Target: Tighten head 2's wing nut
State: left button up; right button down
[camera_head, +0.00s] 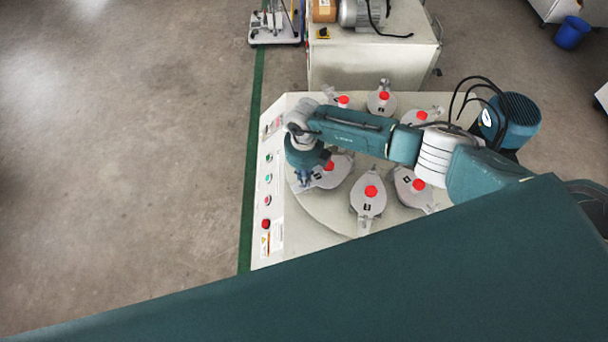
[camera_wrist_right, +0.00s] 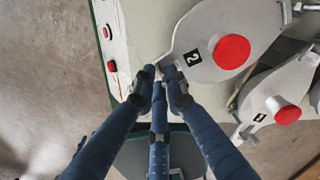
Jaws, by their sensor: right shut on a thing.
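Head 2 (camera_head: 342,170) is a grey pear-shaped plate with a red knob, on the left side of the round turntable. In the right wrist view, head 2 (camera_wrist_right: 203,72) shows its black "2" label and red knob, with its narrow end at my fingertips. My right gripper (camera_head: 305,180) reaches down over that narrow end from above. In the wrist view, the right gripper (camera_wrist_right: 160,76) has its fingers drawn together at the tip of head 2. The wing nut is hidden between the fingertips. My left gripper is not in view.
Neighbouring heads with red knobs surround the turntable (camera_head: 317,208); one head (camera_head: 369,205) sits just right of head 2. A control panel with buttons (camera_head: 266,200) runs along the machine's left edge. A cabinet (camera_head: 370,65) stands behind. Open floor lies left.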

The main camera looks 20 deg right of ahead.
jog(key=c, duration=1.8)
grip_release()
jog(key=shift+o, duration=0.2)
jog(key=shift+r, duration=0.15)
notch_tip(320, 180, up, 12)
